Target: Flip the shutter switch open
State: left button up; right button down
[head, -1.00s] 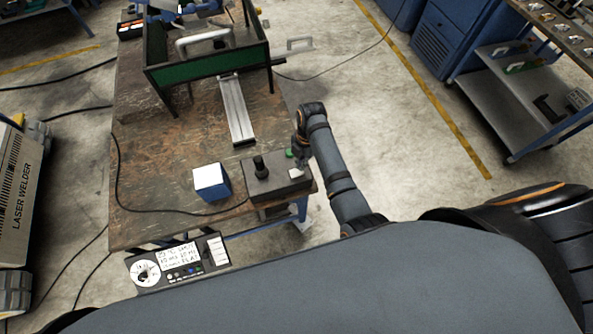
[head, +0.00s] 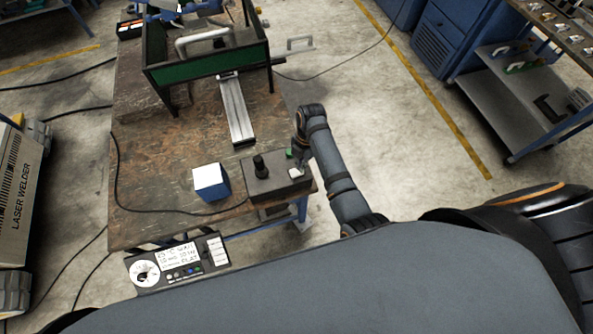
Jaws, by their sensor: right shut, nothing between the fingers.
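A dark control box (head: 262,187) sits at the front right corner of the workbench. A black upright knob or stick (head: 259,167) stands on its top. A small white piece (head: 295,174) and a green piece (head: 289,153) are at its right end; I cannot tell which part is the shutter switch or how it is set. My right gripper (head: 302,165) is shut and empty, pointing down at the right end of the box, close to the white piece. I cannot tell whether it touches. My left gripper is not in view.
A white and blue cube (head: 211,182) stands left of the box. A metal rail (head: 236,108) and a green-panelled frame (head: 208,66) lie farther back on the workbench (head: 150,160). A control panel with a dial (head: 178,262) is at the front edge. A black cable crosses the left side.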

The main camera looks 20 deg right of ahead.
jog(key=shift+f+b, duration=0.3)
jog(key=shift+f, duration=0.35)
notch_tip(320, 180, up, 3)
jog(key=p, duration=0.2)
jog(key=shift+f+p, duration=0.1)
jog(key=shift+p, duration=0.2)
jog(key=shift+r, duration=2.2)
